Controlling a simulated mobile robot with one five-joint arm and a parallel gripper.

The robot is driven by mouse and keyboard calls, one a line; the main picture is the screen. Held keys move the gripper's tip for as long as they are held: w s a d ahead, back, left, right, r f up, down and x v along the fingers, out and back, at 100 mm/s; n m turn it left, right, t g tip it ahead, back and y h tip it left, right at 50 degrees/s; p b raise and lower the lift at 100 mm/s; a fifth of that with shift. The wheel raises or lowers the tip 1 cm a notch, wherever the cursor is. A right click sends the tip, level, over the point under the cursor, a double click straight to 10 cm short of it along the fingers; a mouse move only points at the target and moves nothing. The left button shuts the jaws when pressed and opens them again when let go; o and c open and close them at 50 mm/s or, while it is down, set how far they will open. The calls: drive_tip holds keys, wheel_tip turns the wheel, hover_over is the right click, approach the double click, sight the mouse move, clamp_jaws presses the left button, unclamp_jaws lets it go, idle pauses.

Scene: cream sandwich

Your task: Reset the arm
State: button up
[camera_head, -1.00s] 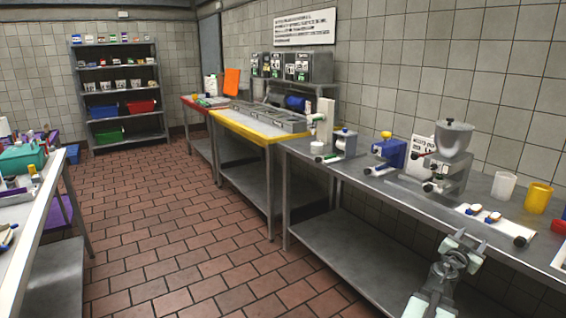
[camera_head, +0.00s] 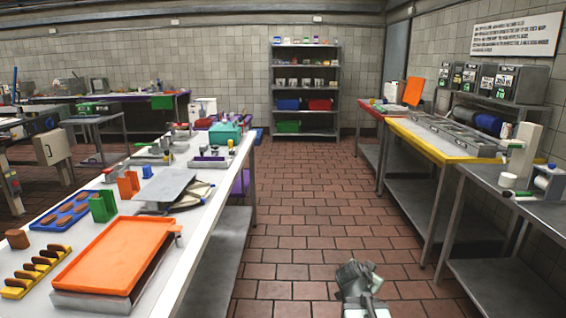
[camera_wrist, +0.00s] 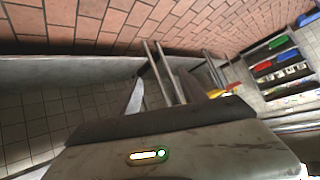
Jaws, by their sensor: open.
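My gripper (camera_head: 358,272) is at the bottom of the head view, right of centre, above the brick-red tiled floor (camera_head: 300,225). It is in the aisle between the left and right counters and appears clear of both. It is open, and I see nothing held in it. My arm is seen from behind and looks foreshortened, so its exact pose is hard to tell. The wrist view is tilted and shows tiled floor, wall and metal table legs (camera_wrist: 170,75).
A white counter (camera_head: 190,262) with an orange tray (camera_head: 115,252) runs along the left. Steel tables (camera_head: 500,235) and a yellow-edged table (camera_head: 430,150) line the right. Shelves (camera_head: 306,68) stand at the back. The aisle floor between is clear.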

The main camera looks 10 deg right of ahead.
drive_tip(key=s+a+f+n+g+y, duration=0.3)
drive_tip(key=a+f, duration=0.3)
drive_tip(key=a, duration=0.5)
drive_tip(key=s+a+f+n+g+y, duration=0.45)
drive_tip(key=s+a+n, duration=0.4)
drive_tip(key=s, duration=0.25)
wheel_tip(320, 180, up, 22)
drive_tip(key=p, duration=2.1)
drive_tip(key=shift+a, duration=0.15)
drive_tip(key=shift+g, duration=0.25)
